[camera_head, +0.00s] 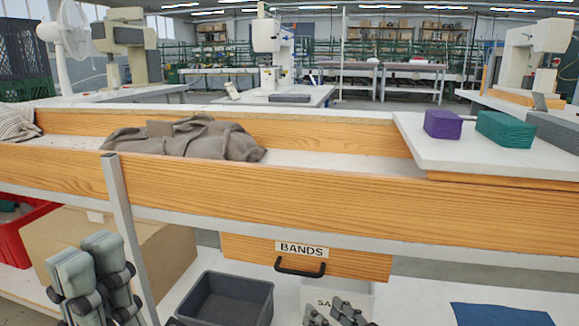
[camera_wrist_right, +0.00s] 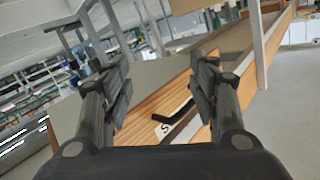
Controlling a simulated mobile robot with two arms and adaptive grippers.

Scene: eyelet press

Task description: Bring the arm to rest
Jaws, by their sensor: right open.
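My right gripper (camera_wrist_right: 162,92) is open in the right wrist view, its two dark fingers well apart with nothing held between them. In the head view only parts of my right gripper (camera_head: 340,314) show at the bottom edge, in front of the white bin marked "SA". My left gripper (camera_head: 96,278) is at the lower left of the head view, in front of the cardboard box, with pale grey-green parts and black joints. Whether its fingers are apart is unclear. I see nothing held in it.
A wooden drawer front marked BANDS (camera_head: 306,258) hangs under the bench. A grey bin (camera_head: 228,300), cardboard box (camera_head: 165,255), red crate (camera_head: 14,238) and blue sheet (camera_head: 500,314) are below. Brown cloth (camera_head: 190,140), a purple block (camera_head: 443,124) and a green block (camera_head: 505,129) lie above.

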